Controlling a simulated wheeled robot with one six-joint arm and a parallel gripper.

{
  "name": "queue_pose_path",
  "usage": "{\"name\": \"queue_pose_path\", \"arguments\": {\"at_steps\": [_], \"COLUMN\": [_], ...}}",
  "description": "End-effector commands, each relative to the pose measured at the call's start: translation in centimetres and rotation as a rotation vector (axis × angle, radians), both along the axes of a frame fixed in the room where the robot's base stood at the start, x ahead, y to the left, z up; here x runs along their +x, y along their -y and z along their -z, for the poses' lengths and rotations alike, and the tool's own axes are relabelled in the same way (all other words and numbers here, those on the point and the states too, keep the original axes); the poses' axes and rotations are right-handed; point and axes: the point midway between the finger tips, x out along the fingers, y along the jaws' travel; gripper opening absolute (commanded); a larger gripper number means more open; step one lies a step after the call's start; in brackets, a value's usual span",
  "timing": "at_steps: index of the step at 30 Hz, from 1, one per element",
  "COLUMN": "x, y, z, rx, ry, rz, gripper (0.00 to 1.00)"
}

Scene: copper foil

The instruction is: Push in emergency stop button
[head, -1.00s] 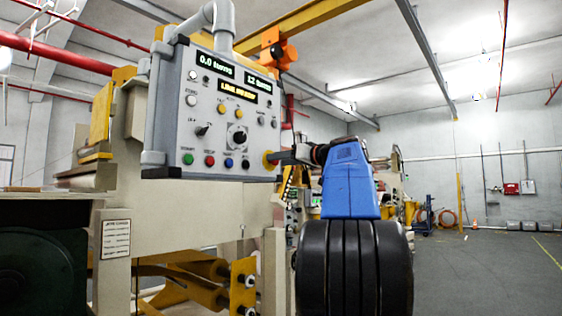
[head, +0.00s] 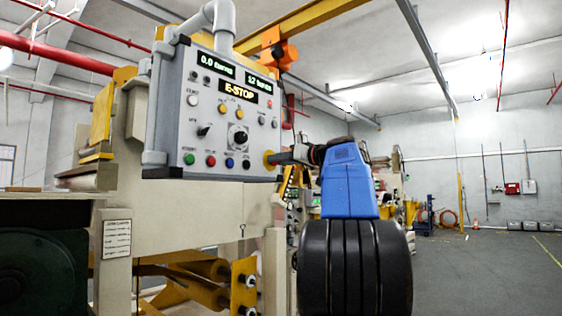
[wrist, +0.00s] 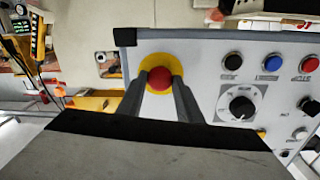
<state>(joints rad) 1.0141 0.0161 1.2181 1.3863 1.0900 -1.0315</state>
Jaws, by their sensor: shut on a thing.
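The emergency stop button (wrist: 160,77) is a red round cap on a yellow ring (wrist: 146,63) near the corner of the grey control panel (wrist: 215,63) in the wrist view. My gripper (wrist: 157,87) has its two dark fingers on either side of the red cap, shut on it. In the head view my gripper (head: 284,157) reaches the yellow ring (head: 268,160) at the panel's lower right; the red cap is hidden there. The panel display (head: 238,92) reads E-STOP.
A black selector knob (wrist: 241,107) and black, blue and red push buttons sit beside the stop button in the wrist view. A beige machine (head: 190,215) stands below the panel. The floor (head: 490,270) at the right is open.

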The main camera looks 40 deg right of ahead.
Motion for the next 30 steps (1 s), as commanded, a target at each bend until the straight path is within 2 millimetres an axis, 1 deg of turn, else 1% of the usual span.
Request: {"name": "queue_pose_path", "arguments": {"at_steps": [1,2,3,4,13,17,20,30], "x": [0.1,0.1,0.1,0.1,0.0,-0.7,-1.9,-7.5], "y": [0.0,0.0,-0.1,-0.1,0.0,0.0,0.1,0.4], "z": [0.0,0.0,0.0,0.0,0.0,-0.1,-0.1,0.0], "rx": [0.001,0.001,0.001,0.001,0.0,0.0,0.0,0.001], "ry": [0.001,0.001,0.001,0.001,0.001,0.001,0.001,0.001], "rz": [-0.002,-0.002,-0.002,-0.002,-0.002,-0.001,0.001,0.002], "gripper": [0.0,0.35,0.44,0.51,0.51,0.51,0.51,0.51]}}
